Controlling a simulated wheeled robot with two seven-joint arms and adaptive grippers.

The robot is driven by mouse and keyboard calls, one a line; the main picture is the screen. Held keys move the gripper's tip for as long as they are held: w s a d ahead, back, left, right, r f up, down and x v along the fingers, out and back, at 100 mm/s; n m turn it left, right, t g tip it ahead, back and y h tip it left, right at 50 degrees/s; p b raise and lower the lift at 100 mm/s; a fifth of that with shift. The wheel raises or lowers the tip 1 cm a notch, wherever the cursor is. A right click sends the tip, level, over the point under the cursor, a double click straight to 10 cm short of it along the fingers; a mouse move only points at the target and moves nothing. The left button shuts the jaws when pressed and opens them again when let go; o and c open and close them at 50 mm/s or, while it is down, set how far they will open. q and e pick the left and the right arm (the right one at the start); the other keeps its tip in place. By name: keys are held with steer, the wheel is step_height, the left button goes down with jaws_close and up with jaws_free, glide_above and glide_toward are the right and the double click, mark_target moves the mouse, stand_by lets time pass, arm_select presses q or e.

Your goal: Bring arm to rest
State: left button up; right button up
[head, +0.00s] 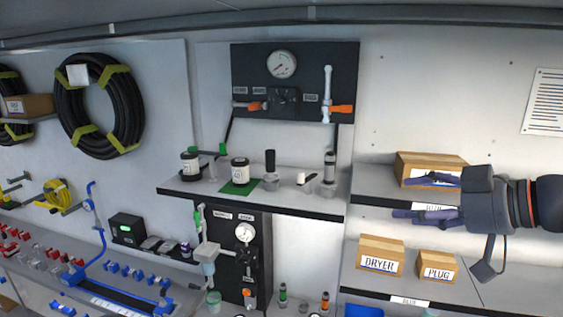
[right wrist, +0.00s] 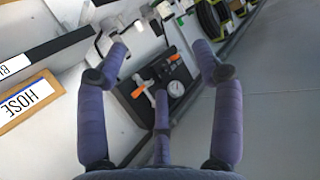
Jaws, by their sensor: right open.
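My right gripper (head: 425,198) comes in from the right in the head view, in front of the right-hand shelves. Its purple padded fingers are spread apart and hold nothing. In the right wrist view the fingers of the right gripper (right wrist: 160,70) are wide open with empty space between them. The black gauge panel (head: 295,105) on the wall shows between the fingers in the wrist view (right wrist: 150,92), some distance beyond them. My left gripper is not in view.
The grey middle shelf (head: 330,207) bears jars and small cups. Cardboard boxes stand on the right shelves, among them the DRYER box (head: 380,256) and PLUG box (head: 437,266). A HOSE label (right wrist: 35,100) is close on the wrist view's left. Coiled black hose (head: 98,106) hangs at left.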

steer(key=w+f+m+g+h+b, duration=0.1)
steer(key=w+f+m+b, duration=0.3)
steer(key=f, duration=1)
steer(key=w+f+g+h+b, duration=0.15)
steer(key=w+f, duration=0.55)
steer(key=f, duration=0.7)
step_height(320, 180, down, 27)
steer(key=a+m+g+h+b, duration=0.2)
steer(key=a+m+b, duration=0.1)
steer(key=b, duration=0.3)
steer(key=s+a+f+m+g+b, duration=0.1)
steer(key=s+a+f+b, duration=0.2)
steer(key=f, duration=1)
steer(key=s+f+m+g+b, duration=0.1)
steer(key=s+f+b, duration=0.3)
steer(key=f, duration=0.9)
arm_select(q)
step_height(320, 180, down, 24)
steer(key=b, duration=0.5)
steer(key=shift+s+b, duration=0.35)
arm_select(e)
steer(key=s+a+f+g, duration=0.1)
steer(key=s+a+f, duration=0.2)
steer(key=s+f, duration=0.6)
steer(key=s+a+f+m+g, duration=0.1)
steer(key=s+a+f+g, duration=0.1)
steer(key=s+f, duration=0.8)
steer(key=shift+s+a+f+m+h, duration=0.3)
steer(key=shift+s+a+h, duration=0.05)
steer(key=shift+a, duration=0.5)
